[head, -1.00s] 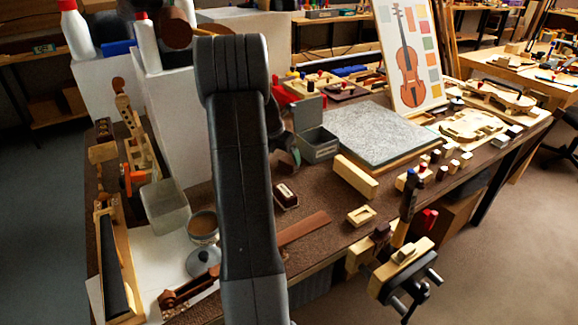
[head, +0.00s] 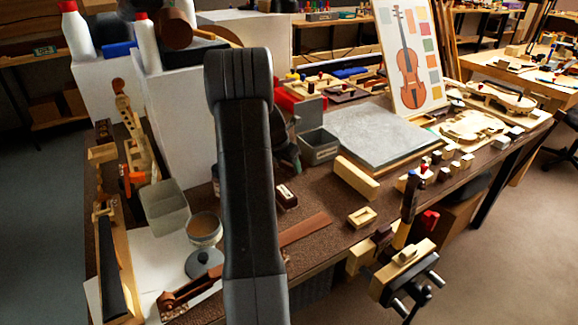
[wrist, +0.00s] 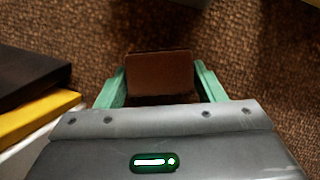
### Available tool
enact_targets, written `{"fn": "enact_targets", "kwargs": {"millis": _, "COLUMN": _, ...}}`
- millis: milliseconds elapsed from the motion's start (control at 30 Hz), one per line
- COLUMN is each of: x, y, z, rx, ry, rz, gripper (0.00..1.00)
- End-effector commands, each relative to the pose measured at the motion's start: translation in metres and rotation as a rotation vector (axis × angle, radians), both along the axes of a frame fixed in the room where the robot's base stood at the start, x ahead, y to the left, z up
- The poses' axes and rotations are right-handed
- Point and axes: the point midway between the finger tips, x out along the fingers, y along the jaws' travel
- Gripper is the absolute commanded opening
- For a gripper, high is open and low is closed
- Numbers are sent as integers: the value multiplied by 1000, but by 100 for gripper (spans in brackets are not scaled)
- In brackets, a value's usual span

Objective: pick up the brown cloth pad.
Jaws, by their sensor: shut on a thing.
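The brown cloth pad (wrist: 160,75) sits between the green fingers of my gripper (wrist: 160,88) in the wrist view. The fingers are shut on it from its left and right sides. The brown speckled bench top shows beyond the pad; I cannot tell how high the pad is above it. In the head view my arm hides the pad, and only a dark part near my gripper shows just right of the arm.
A black and a yellow piece (wrist: 60,112) lie left of my gripper in the wrist view. In the head view, a grey open box (head: 318,148), a grey slab (head: 378,138) and a small dark block (head: 287,197) are right of my arm. A white block (head: 185,125) stands left.

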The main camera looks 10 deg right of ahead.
Motion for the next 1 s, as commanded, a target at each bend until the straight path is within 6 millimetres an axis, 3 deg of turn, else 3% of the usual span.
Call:
{"fn": "enact_targets", "kwargs": {"millis": 167, "x": 0, "y": 0, "z": 10, "rx": -1, "ry": -2, "rz": 0, "gripper": 41}}
{"fn": "enact_targets", "kwargs": {"millis": 600, "x": 0, "y": 0, "z": 90, "rx": 0, "ry": -3, "rz": 0, "gripper": 41}}
{"fn": "enact_targets", "kwargs": {"millis": 1000, "x": 0, "y": 0, "z": 100, "rx": 0, "ry": 0, "rz": 0, "gripper": 41}}
